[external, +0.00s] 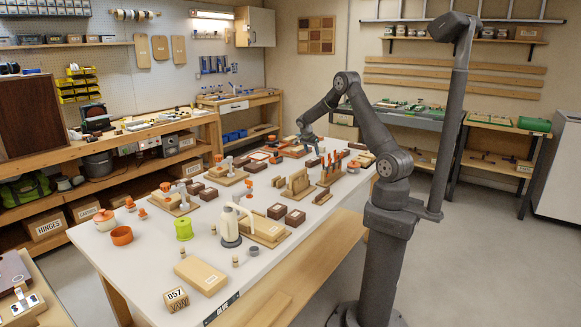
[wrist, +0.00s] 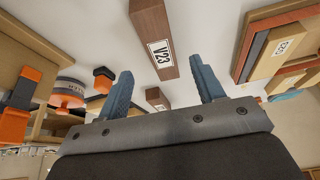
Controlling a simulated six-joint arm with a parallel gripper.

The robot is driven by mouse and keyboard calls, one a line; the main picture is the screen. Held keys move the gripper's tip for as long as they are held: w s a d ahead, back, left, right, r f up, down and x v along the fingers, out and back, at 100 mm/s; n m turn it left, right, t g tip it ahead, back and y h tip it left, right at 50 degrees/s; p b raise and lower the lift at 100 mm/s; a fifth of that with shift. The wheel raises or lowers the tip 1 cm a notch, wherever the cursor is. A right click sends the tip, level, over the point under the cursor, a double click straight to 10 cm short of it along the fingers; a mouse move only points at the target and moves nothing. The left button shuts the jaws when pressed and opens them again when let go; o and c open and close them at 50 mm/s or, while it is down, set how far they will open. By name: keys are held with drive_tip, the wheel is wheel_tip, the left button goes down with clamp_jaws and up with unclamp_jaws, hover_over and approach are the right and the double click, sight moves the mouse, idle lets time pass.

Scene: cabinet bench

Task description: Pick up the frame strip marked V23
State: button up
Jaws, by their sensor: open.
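The frame strip marked V23 (wrist: 150,25) is a brown wooden bar with a white label on its end, in the wrist view at top centre. It lies on the white bench top, and its upper part runs out of the picture. My gripper (wrist: 162,67) is open, its two blue-grey fingers apart and nothing held. The labelled end shows between and beyond the fingertips. In the external view my gripper (external: 309,142) is over the far part of the bench. I cannot pick out the V23 strip there.
A second brown block (wrist: 157,98) with a pale label shows between the fingers. Orange-and-black clamp parts (wrist: 25,88) and a round orange-and-grey item (wrist: 69,92) are at left. Layered wooden boards (wrist: 280,45) are at right. The white bench (external: 150,258) is crowded, with small clear patches.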

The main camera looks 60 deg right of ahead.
sight(315, 159)
drive_tip(key=x, duration=0.6)
drive_tip(key=shift+d+f, duration=0.1)
drive_tip(key=shift+d, duration=0.4)
drive_tip(key=c, duration=1.1)
